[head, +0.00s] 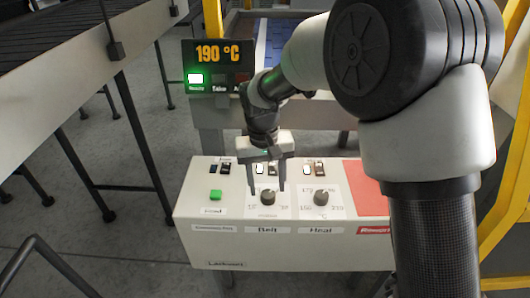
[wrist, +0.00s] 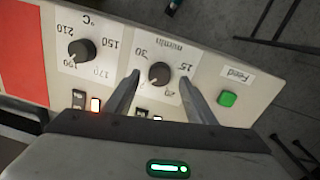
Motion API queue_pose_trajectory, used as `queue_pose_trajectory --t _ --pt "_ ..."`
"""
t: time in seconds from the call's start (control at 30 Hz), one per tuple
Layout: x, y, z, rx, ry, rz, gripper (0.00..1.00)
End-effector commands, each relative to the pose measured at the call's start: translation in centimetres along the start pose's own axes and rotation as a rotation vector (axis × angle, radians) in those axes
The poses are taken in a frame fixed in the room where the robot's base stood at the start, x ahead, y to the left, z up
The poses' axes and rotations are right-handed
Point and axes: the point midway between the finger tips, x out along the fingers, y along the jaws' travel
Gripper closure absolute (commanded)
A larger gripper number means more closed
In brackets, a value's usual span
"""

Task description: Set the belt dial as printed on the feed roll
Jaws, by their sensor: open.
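The belt dial (head: 267,197) is a dark round knob on the white control box, above the label "Belt". In the wrist view the same belt dial (wrist: 159,74) shows upside down, with a printed m/min scale around it; I cannot read its setting surely. My gripper (head: 266,189) points down over this dial, open and empty. In the wrist view its fingers (wrist: 159,78) stand on either side of the knob, with gaps; I cannot tell how far down they reach. I cannot make out a feed roll or its print in either view.
The heat dial (head: 321,197) sits right of the belt dial, by a red panel (head: 367,188). A green feed button (head: 215,195) is to the left. Several rocker switches (head: 225,168) line the back. Yellow posts (head: 212,20) stand behind.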

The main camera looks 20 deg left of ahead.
Motion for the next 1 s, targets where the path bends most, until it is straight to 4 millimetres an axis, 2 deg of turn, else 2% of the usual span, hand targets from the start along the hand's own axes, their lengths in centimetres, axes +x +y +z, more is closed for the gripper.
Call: queue_pose_trajectory --t 0.03,0.3,0.5,0.7,1.0 --pt "-1.5 0.0 -0.2 0.001 0.007 -0.002 0.5" --pt "-8.2 0.0 -0.1 0.002 0.006 -0.002 0.5" --pt "-12.2 0.0 -0.1 0.001 0.005 -0.002 0.5" --pt "-14.2 0.0 0.0 0.0 0.002 -0.001 0.5" --pt "-14.6 0.0 0.0 0.0 0.002 0.0 0.5"
